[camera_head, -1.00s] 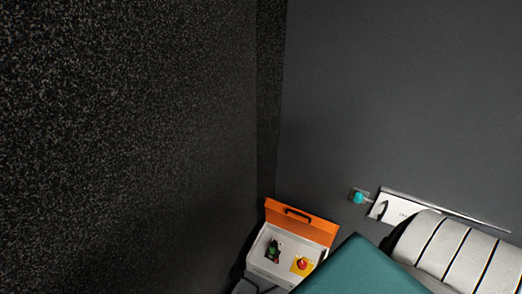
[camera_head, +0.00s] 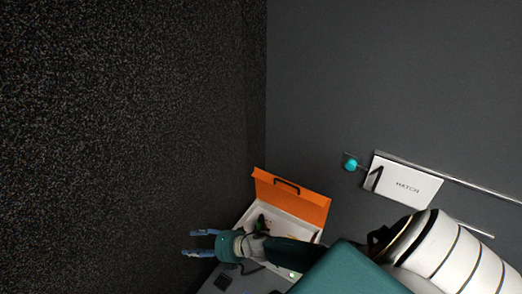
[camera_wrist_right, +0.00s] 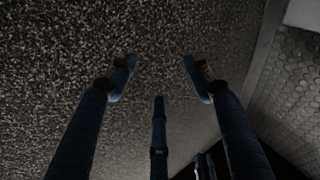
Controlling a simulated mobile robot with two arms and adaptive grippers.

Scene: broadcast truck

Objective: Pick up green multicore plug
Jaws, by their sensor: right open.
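The green plug (camera_head: 262,222) sits in an open white case (camera_head: 248,212) with a raised orange lid (camera_head: 300,200). It is small and partly covered by my right arm. My right gripper (camera_head: 190,243) is open, to the left of the case, fingers pointing left, away from the plug. In the right wrist view the fingers (camera_wrist_right: 158,68) are spread with nothing between them, in front of a dark speckled surface. The plug does not show in that view. My left gripper is not in view.
The dark speckled wall (camera_head: 120,130) fills the left. On the grey surface are a white panel marked HATCH (camera_head: 408,187), a teal knob (camera_head: 350,165) and a metal rail (camera_head: 455,180). The wrist view shows a paler patterned surface (camera_wrist_right: 290,100) at right.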

